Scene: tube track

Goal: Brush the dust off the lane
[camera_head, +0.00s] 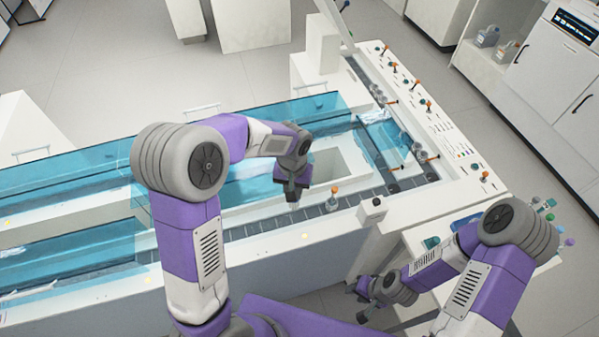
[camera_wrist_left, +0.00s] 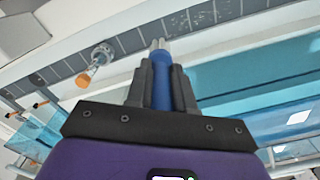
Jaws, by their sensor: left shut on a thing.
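The lane (camera_head: 255,228) is a dark grey segmented track along the front of the machine; it also crosses the top of the left wrist view (camera_wrist_left: 130,42). Pale specks of dust (camera_wrist_left: 203,17) show on the lane beyond the gripper. My left gripper (camera_head: 292,192) is over the lane. In the left wrist view the left gripper (camera_wrist_left: 161,85) is shut on a blue-handled brush (camera_wrist_left: 161,92) with pale tips pointing at the lane. Whether the tips touch the lane is unclear. My right gripper (camera_head: 358,302) looks open and empty, low beside the machine's near right corner.
An orange-capped tube in a clear holder (camera_head: 332,202) stands on the lane just right of the left gripper; it shows in the wrist view (camera_wrist_left: 96,60). Blue transparent covers (camera_head: 70,175) rise behind the lane.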

